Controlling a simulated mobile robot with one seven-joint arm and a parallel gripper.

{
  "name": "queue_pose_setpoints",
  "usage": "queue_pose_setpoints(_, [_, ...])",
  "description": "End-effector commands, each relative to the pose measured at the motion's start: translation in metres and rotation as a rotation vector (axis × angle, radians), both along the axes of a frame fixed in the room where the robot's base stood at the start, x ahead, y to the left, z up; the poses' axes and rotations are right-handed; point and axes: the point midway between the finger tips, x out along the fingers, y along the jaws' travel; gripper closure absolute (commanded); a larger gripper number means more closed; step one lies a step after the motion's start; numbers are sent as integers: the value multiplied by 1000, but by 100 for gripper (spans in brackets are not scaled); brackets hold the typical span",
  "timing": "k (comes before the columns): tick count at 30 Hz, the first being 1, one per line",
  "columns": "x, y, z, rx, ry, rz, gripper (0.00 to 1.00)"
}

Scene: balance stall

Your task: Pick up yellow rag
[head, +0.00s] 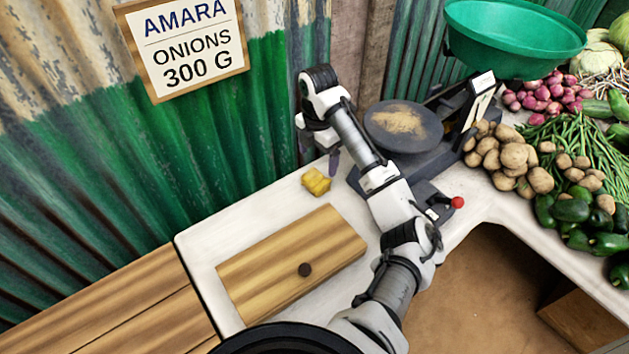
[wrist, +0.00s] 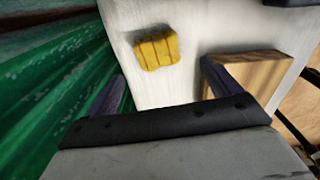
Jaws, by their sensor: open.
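The yellow rag (head: 316,181) is a small folded bundle lying on the white counter near the green corrugated wall. It also shows in the wrist view (wrist: 157,47), above and between my two fingers. My gripper (head: 320,160) is above the counter, just behind and to the right of the rag in the head view. In the wrist view my gripper (wrist: 160,85) has its dark fingers spread wide with nothing between them. It is apart from the rag. In the head view the gripper's fingers are partly hidden by the wrist.
A wooden box with a dark knob (head: 291,263) sits on the white counter (head: 217,247) in front of the rag. A dark scale (head: 403,127) with a round plate stands to the right. Potatoes (head: 508,158) lie beyond it. The green wall (head: 215,140) rises close behind.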

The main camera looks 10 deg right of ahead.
Motion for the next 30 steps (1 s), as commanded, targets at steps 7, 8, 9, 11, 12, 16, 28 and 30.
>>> queue_pose_setpoints(7, [0, 1, -30, 1, -2, 0, 11])
queue_pose_setpoints(8, [0, 1, -32, 0, -1, 0, 11])
queue_pose_setpoints(9, [0, 1, -33, 0, -1, 0, 11])
queue_pose_setpoints(11, [0, 1, -37, -1, 0, -1, 11])
queue_pose_setpoints(12, [1, 1, -41, -1, 0, -2, 11])
queue_pose_setpoints(16, [1, 4, -61, 0, 1, -2, 11])
queue_pose_setpoints(28, [2, 4, -85, -1, -3, -1, 11])
queue_pose_setpoints(30, [2, 4, -85, -1, -3, -1, 16])
